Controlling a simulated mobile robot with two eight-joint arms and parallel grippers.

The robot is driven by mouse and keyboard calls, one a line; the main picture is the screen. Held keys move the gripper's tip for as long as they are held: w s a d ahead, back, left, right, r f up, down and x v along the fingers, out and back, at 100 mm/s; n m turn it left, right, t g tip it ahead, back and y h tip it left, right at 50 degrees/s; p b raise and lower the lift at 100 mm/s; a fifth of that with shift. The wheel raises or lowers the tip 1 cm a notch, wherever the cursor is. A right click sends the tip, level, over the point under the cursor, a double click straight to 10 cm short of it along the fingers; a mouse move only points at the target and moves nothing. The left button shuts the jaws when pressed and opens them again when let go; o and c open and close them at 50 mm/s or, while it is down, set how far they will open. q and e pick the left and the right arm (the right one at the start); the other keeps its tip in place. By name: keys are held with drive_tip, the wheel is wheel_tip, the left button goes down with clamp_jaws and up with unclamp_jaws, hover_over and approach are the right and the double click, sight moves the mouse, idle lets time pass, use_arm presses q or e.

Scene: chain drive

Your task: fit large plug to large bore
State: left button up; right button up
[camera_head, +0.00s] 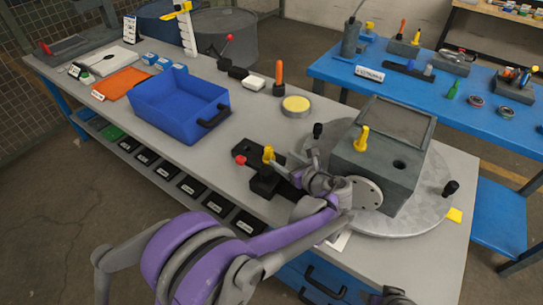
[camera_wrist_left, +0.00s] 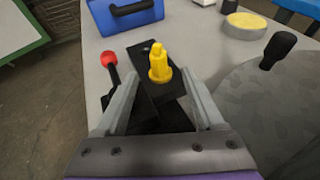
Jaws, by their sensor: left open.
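A yellow plug (camera_head: 268,153) stands upright on a black fixture (camera_head: 266,183) on the bench. In the left wrist view this plug (camera_wrist_left: 160,65) rises from the black block, between and beyond my fingers. My left gripper (camera_head: 296,176) is open and empty, just right of the fixture, pointing toward the plug; its fingers also show in the left wrist view (camera_wrist_left: 160,92). A second yellow plug (camera_head: 362,140) stands in the top of the grey housing (camera_head: 372,170).
The housing sits on a round grey plate (camera_head: 432,190) with black knobs (camera_head: 450,187) at its rim. A red-knobbed lever (camera_head: 240,159) adjoins the fixture. A blue bin (camera_head: 178,103) and a yellow-topped disc (camera_head: 296,105) stand farther back. Bench is clear between bin and fixture.

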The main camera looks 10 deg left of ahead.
sight(271, 152)
use_arm(q)
drive_tip(key=x, duration=0.9)
drive_tip(key=shift+a+p, duration=0.2)
drive_tip(key=shift+p, duration=0.1)
drive_tip(key=shift+r, duration=0.1)
clamp_jaws()
